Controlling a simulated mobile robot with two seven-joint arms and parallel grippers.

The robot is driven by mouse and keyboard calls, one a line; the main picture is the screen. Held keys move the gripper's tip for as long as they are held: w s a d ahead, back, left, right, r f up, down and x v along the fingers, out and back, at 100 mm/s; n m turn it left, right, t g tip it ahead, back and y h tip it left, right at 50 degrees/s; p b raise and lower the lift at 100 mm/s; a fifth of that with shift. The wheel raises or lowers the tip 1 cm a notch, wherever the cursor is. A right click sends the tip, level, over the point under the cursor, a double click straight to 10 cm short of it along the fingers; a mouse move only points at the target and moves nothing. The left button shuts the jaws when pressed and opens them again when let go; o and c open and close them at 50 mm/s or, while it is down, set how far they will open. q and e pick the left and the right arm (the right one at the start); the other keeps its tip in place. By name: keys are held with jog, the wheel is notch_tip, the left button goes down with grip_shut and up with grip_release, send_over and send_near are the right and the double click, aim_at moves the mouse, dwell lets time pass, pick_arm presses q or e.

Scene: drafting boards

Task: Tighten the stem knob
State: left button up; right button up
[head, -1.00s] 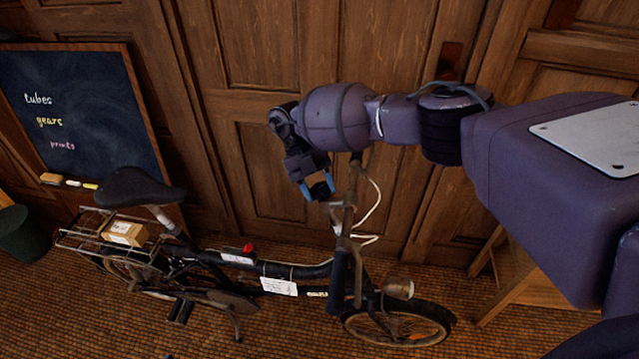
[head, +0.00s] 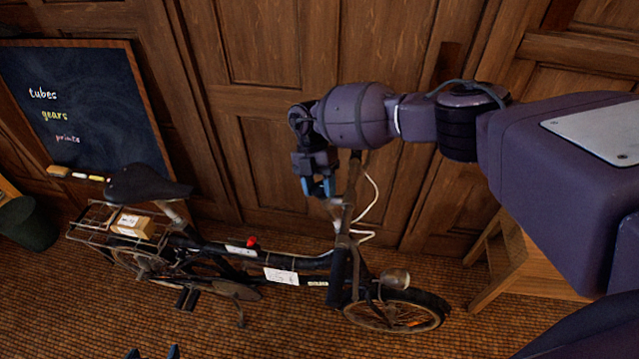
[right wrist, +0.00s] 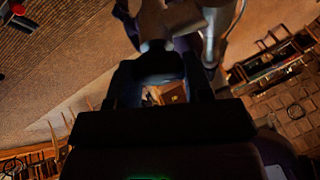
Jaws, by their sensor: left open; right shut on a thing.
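The bicycle (head: 300,262) stands side-on, its handlebar stem (head: 347,235) to the right of its frame. My right gripper (head: 320,188) points down at the top of the stem, by the handlebar. In the right wrist view its two fingers (right wrist: 160,82) are shut around a dark rounded piece (right wrist: 158,66), which looks like the stem knob. Metal bar parts (right wrist: 155,22) show just beyond it. The knob is hidden by the gripper in the head view. Only the fingertips of my left gripper (head: 153,353) show at the bottom edge; they are apart and empty, away from the bicycle.
Wood-panelled doors (head: 300,60) stand close behind the bicycle. A chalkboard (head: 85,105) leans at the left, near a dark bin (head: 27,225). A small box (head: 132,225) sits on the rear rack. A wooden stand (head: 515,265) is at the right. The floor in front is clear.

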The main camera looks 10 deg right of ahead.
pick_arm(q)
jog(key=shift+r, duration=0.15)
pick_arm(e)
jog(key=shift+w+r, duration=0.1)
jog(key=o, duration=0.9)
jog(key=shift+o, duration=0.2)
pick_arm(q)
jog(key=shift+b+x, duration=0.75)
jog(key=shift+b, duration=0.5)
pick_arm(e)
jog(key=v, duration=1)
jog(key=shift+w+r, duration=0.15)
jog(key=shift+r, duration=0.2)
pick_arm(q)
jog(key=shift+d, duration=0.1)
